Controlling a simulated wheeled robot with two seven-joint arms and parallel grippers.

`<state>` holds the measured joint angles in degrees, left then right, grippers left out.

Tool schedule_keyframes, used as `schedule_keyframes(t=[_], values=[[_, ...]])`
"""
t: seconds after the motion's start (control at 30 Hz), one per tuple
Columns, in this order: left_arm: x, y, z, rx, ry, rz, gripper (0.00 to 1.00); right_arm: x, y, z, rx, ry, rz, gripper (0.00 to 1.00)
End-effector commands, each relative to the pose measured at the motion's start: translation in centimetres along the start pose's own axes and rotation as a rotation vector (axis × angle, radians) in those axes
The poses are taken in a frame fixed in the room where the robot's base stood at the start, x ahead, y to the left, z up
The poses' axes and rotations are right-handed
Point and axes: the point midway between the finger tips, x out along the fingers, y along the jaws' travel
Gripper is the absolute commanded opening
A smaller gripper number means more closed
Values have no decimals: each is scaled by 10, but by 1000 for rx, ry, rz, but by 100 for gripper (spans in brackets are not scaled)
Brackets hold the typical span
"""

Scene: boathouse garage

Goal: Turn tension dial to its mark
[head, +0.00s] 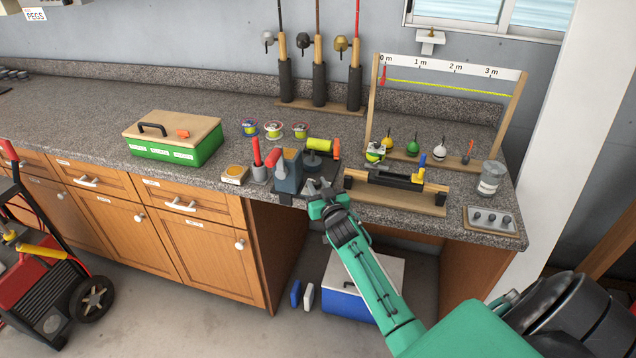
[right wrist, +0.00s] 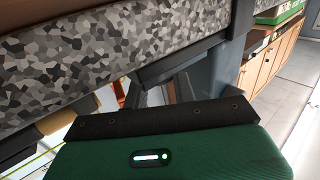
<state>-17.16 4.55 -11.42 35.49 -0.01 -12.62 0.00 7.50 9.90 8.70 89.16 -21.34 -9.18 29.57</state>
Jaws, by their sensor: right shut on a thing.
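The line winder (head: 287,178) stands at the front edge of the counter, a blue-grey block with a red handle on a dark base. A yellow-green spool (head: 320,144) sits behind it. My right gripper (head: 318,186) is at the right front of the winder, shut on a small part that I take to be the tension dial. My fingers hide the dial and its mark, so its angle cannot be read. In the right wrist view, my green gripper body (right wrist: 170,155) fills the bottom and hides the grip. My left gripper is not in view.
A green box with a wooden lid (head: 172,138) stands to the left. A wooden rack with a black reel seat (head: 395,190) is close on the right, beside a glass jar (head: 490,178). The speckled counter edge (right wrist: 90,60) is near my right wrist.

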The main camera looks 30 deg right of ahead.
Motion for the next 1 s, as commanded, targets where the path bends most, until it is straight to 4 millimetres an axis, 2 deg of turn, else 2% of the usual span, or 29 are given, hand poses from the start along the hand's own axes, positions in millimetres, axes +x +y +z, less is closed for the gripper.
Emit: schedule_keyframes(t=[0.03,0.3,0.8,0.83,0.93,1.0], values=[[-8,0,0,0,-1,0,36,0,1,-5,-5,1,-24,4],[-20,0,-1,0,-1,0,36,0,3,-4,-4,2,-135,4],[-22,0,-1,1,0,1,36,0,3,-1,3,0,-171,4],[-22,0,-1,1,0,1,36,0,3,-1,2,0,-171,29],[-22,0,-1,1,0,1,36,0,3,-1,2,0,-171,48],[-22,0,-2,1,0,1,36,0,3,0,2,-1,-171,48]])
